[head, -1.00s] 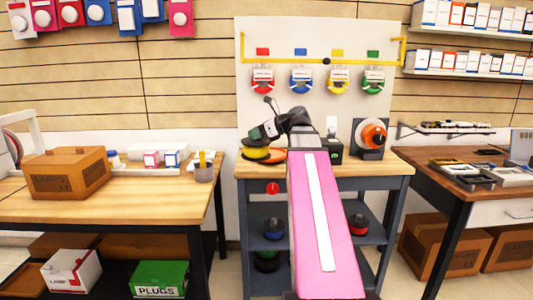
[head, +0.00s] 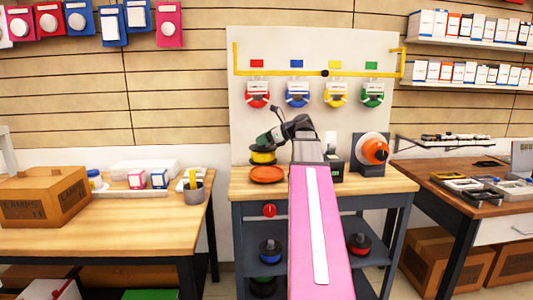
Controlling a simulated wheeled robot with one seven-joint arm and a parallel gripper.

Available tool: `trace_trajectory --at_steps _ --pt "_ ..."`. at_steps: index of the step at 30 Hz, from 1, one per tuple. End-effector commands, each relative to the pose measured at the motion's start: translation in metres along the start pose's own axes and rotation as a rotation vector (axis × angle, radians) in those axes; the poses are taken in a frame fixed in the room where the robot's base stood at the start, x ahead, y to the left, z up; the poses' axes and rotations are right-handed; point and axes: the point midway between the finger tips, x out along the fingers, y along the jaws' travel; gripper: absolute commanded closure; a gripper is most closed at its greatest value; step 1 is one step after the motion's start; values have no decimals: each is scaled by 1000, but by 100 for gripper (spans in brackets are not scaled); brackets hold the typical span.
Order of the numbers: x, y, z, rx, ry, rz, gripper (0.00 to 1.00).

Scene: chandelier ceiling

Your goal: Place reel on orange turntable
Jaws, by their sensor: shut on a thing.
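A reel with a yellow winding and dark flanges (head: 262,157) shows under my gripper (head: 265,143) at the left of the grey workbench. My gripper is shut on the reel's top; its fingertips are small and partly hidden. The orange turntable (head: 267,175) is a flat round disc on the bench top, with its upper face bare. The reel appears just above or behind the turntable's far edge, apart from it in the picture. I cannot tell the exact gap. My arm covers the middle of the bench.
An orange-and-white wheel on a dark stand (head: 372,152) and a dark box (head: 331,171) stand on the bench to the right. Several coloured reels hang on the white panel (head: 315,125) behind.

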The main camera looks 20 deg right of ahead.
Motion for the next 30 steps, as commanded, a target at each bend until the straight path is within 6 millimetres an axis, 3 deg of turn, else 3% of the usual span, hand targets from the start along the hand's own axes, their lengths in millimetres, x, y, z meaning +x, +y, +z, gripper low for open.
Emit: trace_trajectory --at_steps 1,6,11,21,30 --pt "0 -10 -5 2 -1 0 100" --pt "-1 -24 -15 0 -2 1 100" --pt "1 -25 -21 0 -2 1 100" --pt "14 -24 -53 1 -2 0 100" --pt "15 -24 -54 0 -2 0 100"
